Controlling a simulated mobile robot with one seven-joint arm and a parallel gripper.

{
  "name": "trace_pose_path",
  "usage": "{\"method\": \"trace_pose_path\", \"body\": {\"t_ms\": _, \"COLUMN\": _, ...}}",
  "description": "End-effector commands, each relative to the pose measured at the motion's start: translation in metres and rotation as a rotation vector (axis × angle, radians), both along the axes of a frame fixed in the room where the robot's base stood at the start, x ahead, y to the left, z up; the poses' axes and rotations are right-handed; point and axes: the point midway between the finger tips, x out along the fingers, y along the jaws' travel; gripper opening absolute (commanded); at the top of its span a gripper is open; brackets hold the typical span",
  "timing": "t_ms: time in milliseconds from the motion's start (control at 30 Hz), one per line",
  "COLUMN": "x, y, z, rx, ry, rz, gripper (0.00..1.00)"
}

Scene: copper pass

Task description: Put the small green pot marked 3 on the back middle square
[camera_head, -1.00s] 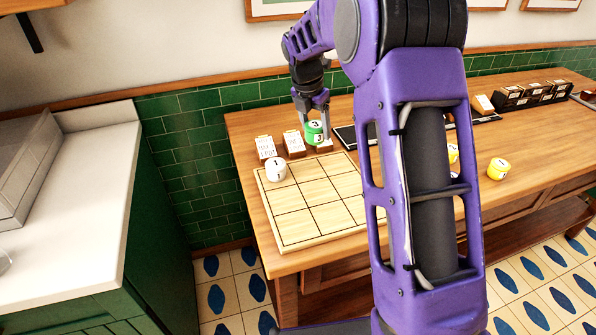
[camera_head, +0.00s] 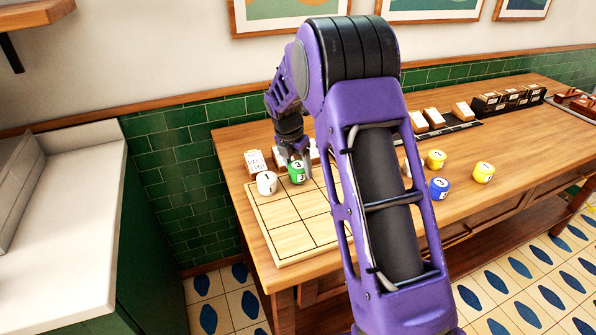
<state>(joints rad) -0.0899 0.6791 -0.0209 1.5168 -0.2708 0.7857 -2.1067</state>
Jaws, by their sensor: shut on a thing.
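The small green pot marked 3 (camera_head: 297,173) is at the back row of the wooden grid board (camera_head: 290,238), just right of the white pot marked 1 (camera_head: 266,184). It appears at the back middle square; I cannot tell whether it touches the board. My gripper (camera_head: 295,163) points down and is shut on the green pot. The white pot stands on the back left square. My arm hides the right part of the board.
A small card (camera_head: 255,162) on a wooden holder stands behind the board. Two yellow pots (camera_head: 484,172) and a blue pot (camera_head: 439,188) stand right of my arm. Card racks (camera_head: 507,99) are at the back right. The table's front right is clear.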

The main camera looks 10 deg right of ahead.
Motion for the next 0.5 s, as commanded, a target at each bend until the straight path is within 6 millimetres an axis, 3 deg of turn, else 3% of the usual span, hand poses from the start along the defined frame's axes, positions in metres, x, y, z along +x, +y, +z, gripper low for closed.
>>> {"method": "trace_pose_path", "body": {"t_ms": 100, "x": -0.0002, "y": 0.0003, "z": -0.0109, "rx": 0.0, "ry": 0.0, "rz": 0.0, "gripper": 0.03}}
{"method": "trace_pose_path", "body": {"t_ms": 500, "x": 0.0002, "y": -0.0001, "z": -0.0155, "rx": 0.0, "ry": -0.001, "rz": 0.0, "gripper": 0.03}}
